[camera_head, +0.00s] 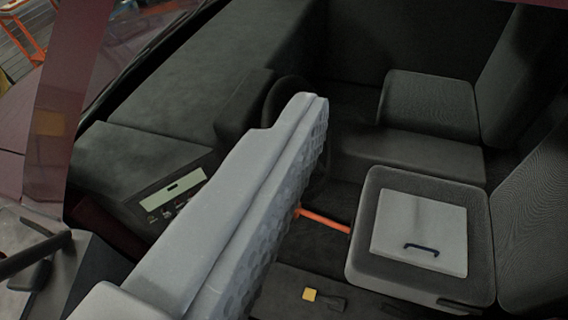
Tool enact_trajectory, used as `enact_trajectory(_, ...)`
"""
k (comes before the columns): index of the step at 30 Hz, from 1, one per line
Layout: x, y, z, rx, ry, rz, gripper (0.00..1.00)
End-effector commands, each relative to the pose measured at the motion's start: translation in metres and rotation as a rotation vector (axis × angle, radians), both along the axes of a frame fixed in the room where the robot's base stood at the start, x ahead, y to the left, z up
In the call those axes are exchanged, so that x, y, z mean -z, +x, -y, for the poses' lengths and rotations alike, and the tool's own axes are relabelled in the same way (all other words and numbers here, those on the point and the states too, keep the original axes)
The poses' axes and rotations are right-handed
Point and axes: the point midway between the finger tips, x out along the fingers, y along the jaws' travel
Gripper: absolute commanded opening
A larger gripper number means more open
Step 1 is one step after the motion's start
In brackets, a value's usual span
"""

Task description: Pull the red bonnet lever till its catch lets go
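My gripper (300,112) reaches from the lower left to the middle of the view as a large light-grey finger with a dimpled pad on its right side. I cannot make out two separate fingertips or a gap between them. An orange-red bar (325,221) shows just right of the finger, low between the dashboard and the seat; its left end meets the finger's outline. I cannot tell whether this bar is the bonnet lever, or whether my gripper touches it. No other red lever shows, and the finger hides part of the footwell.
A car seat with a grey panel (419,235) and dark handle is at right; another seat (430,105) is behind. The dark dashboard (200,75) and steering wheel (285,97) lie beyond my gripper. A maroon pillar (55,110) stands at left.

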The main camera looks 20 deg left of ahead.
Motion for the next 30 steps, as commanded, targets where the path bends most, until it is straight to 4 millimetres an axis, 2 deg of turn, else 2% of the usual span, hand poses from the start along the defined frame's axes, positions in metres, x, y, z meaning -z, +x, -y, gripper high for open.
enact_trajectory(2,0.006,0.004,-0.003,-0.007,0.012,-0.011,0.76)
enact_trajectory(5,0.03,0.02,-0.013,-0.037,0.066,-0.054,0.76)
enact_trajectory(8,0.074,0.046,-0.032,-0.084,0.168,-0.137,0.76)
enact_trajectory(15,0.198,0.103,-0.099,-0.197,0.483,-0.39,0.76)
enact_trajectory(21,0.294,0.132,-0.156,-0.245,0.749,-0.607,0.76)
enact_trajectory(30,0.424,0.157,-0.234,-0.229,1.144,-0.909,0.76)
